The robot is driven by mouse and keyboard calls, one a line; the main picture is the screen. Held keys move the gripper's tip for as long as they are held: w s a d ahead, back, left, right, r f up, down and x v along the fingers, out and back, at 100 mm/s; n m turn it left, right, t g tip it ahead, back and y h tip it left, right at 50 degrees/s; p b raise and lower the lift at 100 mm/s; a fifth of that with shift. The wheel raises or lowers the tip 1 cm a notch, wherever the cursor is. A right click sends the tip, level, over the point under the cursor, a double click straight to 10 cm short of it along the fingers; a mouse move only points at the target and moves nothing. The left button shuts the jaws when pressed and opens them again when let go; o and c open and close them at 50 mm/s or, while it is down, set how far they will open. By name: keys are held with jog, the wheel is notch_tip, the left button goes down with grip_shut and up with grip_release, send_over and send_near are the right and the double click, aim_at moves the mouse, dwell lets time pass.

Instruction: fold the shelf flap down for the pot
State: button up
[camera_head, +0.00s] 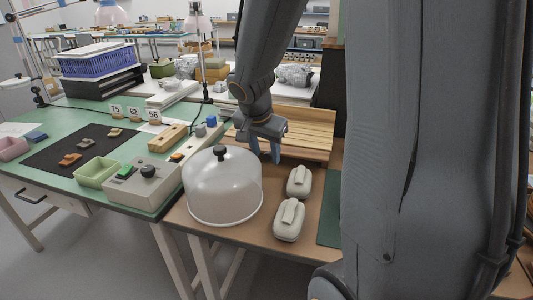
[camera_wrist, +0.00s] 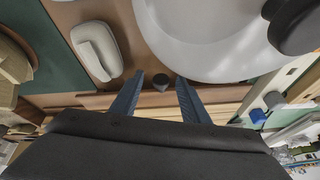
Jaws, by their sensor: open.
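The shelf flap appears to be the light wooden slatted panel (camera_head: 305,135) at the back of the brown bench; its exact tilt is hard to tell. In the wrist view, wooden boards (camera_wrist: 85,101) run across behind my fingers. My gripper (camera_head: 266,154) is open and empty, pointing down in front of the panel. In the wrist view, a small dark knob (camera_wrist: 161,82) shows between my open fingertips (camera_wrist: 160,78), apart from both; I cannot tell its depth. My arm hides part of the panel. No pot can be made out for certain.
A clear dome with a black knob (camera_head: 222,188) stands just left of my gripper. Two pale handled blocks (camera_head: 290,219) lie in front. A grey control box (camera_head: 145,186) and wooden block (camera_head: 168,138) are on the green table at left. A green mat (camera_head: 329,212) lies right.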

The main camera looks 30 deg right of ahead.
jog(key=v, duration=0.7)
jog(key=shift+p, duration=0.3)
jog(key=shift+s+r, duration=0.1)
jog(key=shift+c, duration=0.3)
